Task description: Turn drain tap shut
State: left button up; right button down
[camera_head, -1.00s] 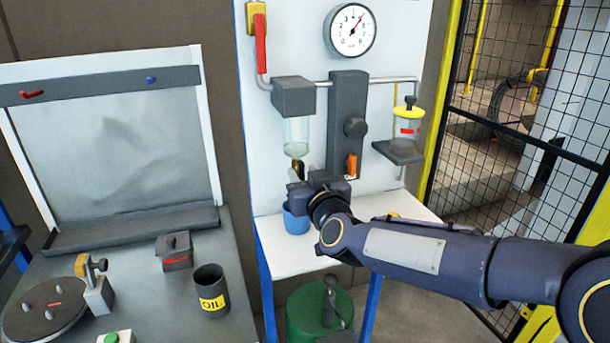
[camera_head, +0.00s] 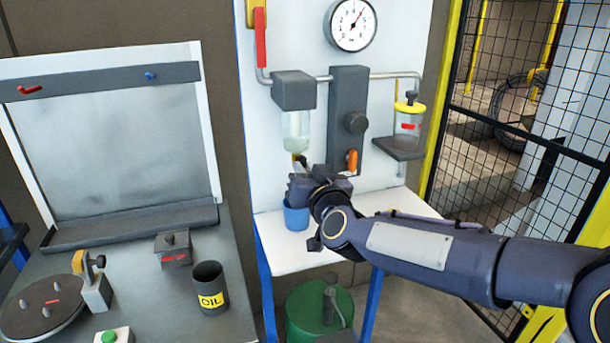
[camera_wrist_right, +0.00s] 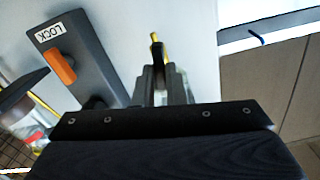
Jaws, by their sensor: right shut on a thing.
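The drain tap (camera_head: 296,157), small with yellow and black parts, sits under the clear filter bowl (camera_head: 296,130) on the white panel. My right gripper (camera_head: 299,178) is at the tap, just above a blue cup (camera_head: 296,216). In the right wrist view, the tap's black part with a yellow tip (camera_wrist_right: 156,47) stands between the grey fingers (camera_wrist_right: 163,82), which are shut on it. The hand hides the tap's lower part in the head view. My left gripper is not in view.
An orange lever (camera_head: 352,160) on the grey block is close to the right of the hand; the right wrist view shows a LOCK label (camera_wrist_right: 52,32) beside it. A lubricator bowl (camera_head: 408,122) hangs farther right. A green drum (camera_head: 318,310) stands below the white shelf (camera_head: 290,257).

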jog(key=shift+w+d+f+m+b, duration=0.15)
jog(key=shift+m+b, duration=1.6)
jog(key=shift+m, duration=2.1)
jog(key=shift+s+d+f+m+b, duration=0.15)
jog(key=shift+m+b, duration=1.55)
jog(key=shift+m, duration=2.15)
jog(key=shift+w+a, duration=0.1)
jog(key=c, duration=1.5)
grip_release()
jog(key=v, duration=0.8)
